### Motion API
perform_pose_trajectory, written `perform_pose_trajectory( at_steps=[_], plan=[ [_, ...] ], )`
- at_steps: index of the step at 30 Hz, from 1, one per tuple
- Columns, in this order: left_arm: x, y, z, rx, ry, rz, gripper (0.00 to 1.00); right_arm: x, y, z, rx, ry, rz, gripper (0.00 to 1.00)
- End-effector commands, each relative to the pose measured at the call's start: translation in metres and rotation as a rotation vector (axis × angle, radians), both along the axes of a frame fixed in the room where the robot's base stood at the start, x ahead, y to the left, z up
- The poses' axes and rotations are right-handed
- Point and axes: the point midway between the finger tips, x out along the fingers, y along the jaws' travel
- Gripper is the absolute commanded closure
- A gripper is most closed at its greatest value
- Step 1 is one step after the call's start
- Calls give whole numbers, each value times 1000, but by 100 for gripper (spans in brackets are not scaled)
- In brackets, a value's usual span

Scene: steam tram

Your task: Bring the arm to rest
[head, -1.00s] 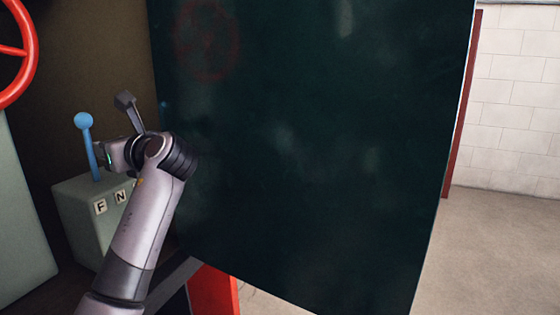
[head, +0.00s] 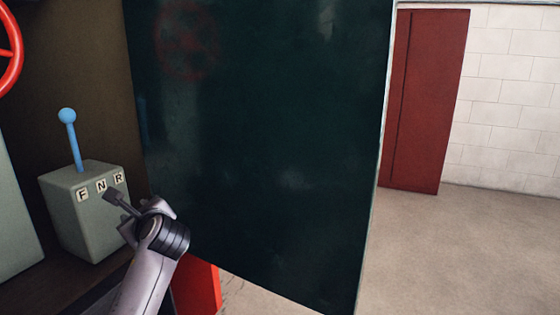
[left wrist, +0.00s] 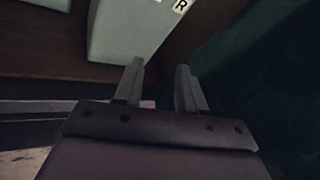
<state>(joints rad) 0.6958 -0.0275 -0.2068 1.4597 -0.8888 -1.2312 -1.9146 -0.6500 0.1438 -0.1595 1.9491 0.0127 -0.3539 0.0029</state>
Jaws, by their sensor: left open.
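My left arm (head: 150,265) comes up from the bottom of the head view, with its wrist just right of the grey-green control box (head: 88,222). The box (left wrist: 125,30) is beyond the fingertips there. A blue lever (head: 73,145) with a round knob stands on the box, beside the letters F, N and R, clear of the arm. My right gripper is not in view.
A large dark green panel (head: 260,130) stands close right of my arm. Part of a red wheel (head: 14,60) is at upper left. A red block (head: 200,287) is low behind the arm. A red door (head: 425,100) and open floor (head: 460,250) lie at right.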

Motion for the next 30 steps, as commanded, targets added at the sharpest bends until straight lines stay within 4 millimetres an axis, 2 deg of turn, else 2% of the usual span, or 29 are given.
perform_pose_trajectory(
  at_steps=[1,6,11,15,21,24,30],
  plan=[
    [-5,-3,-31,-75,-18,-23,60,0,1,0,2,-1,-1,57],
    [-30,-19,-119,-388,-111,-71,60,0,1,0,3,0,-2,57],
    [-68,-36,-190,-714,-185,-66,60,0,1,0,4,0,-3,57],
    [-112,-52,-243,-1014,-239,-14,60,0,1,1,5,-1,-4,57],
    [-185,-72,-298,-1446,-309,141,60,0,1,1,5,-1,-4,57],
    [-224,-80,-317,-1657,-345,254,60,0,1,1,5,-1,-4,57],
    [-295,-93,-336,-2019,-421,518,60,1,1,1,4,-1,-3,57]
  ],
)
